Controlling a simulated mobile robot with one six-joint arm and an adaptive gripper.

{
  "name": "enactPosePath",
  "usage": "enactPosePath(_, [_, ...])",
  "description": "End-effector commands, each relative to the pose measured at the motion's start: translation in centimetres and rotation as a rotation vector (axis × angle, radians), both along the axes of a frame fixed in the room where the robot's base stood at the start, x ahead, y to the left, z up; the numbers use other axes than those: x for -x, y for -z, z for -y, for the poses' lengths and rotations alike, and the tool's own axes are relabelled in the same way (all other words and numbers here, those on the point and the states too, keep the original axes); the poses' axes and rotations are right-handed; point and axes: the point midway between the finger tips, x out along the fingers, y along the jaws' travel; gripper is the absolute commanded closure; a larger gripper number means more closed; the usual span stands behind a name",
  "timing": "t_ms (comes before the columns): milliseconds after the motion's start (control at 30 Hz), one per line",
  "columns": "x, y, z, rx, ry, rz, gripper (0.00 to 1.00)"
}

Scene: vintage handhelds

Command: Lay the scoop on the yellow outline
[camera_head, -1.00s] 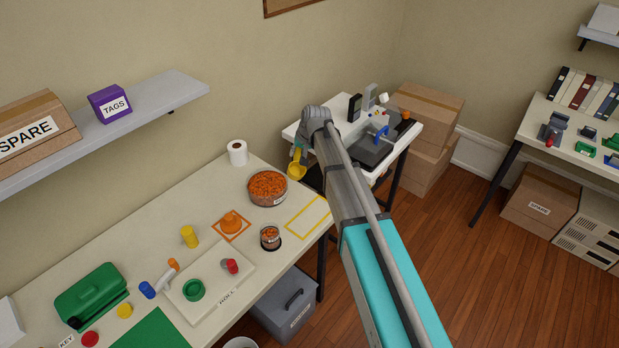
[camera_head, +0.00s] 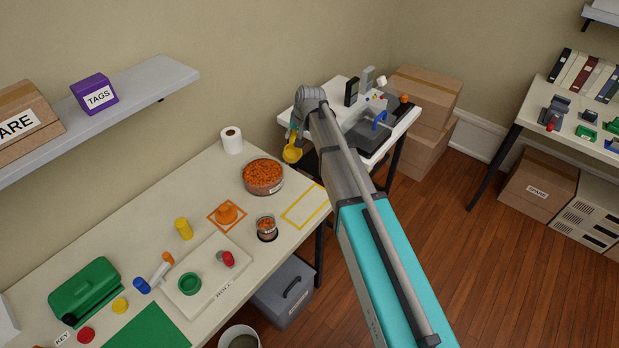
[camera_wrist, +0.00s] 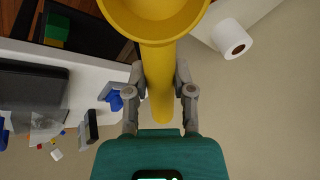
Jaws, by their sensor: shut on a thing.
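The yellow scoop (camera_head: 292,153) is held up near the back right end of the long table in the head view. In the wrist view the scoop (camera_wrist: 158,60) has its round bowl at the top edge and its handle between the fingers. My gripper (camera_wrist: 160,90) is shut on the handle; in the head view my gripper (camera_head: 297,132) is partly hidden by my arm. The yellow outline (camera_head: 304,206) is a rectangle on the right end of the long table. It is empty, and the scoop is above and behind it, apart from it.
A bowl of orange pieces (camera_head: 263,178) and a small jar (camera_head: 266,229) stand left of the outline. A paper roll (camera_head: 232,140) stands behind. An orange cone (camera_head: 227,213) sits on an orange square. A second table (camera_head: 407,123) with devices lies beyond a gap on the right.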

Motion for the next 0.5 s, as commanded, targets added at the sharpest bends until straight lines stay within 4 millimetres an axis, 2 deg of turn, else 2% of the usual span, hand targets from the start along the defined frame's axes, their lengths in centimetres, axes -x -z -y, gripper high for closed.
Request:
enactPosePath(267, [3.6,2.7,1.4,0.073,0.166,-0.074,1.0])
enactPosePath(500, [7.8,5.4,3.5,0.154,0.419,-0.198,1.0])
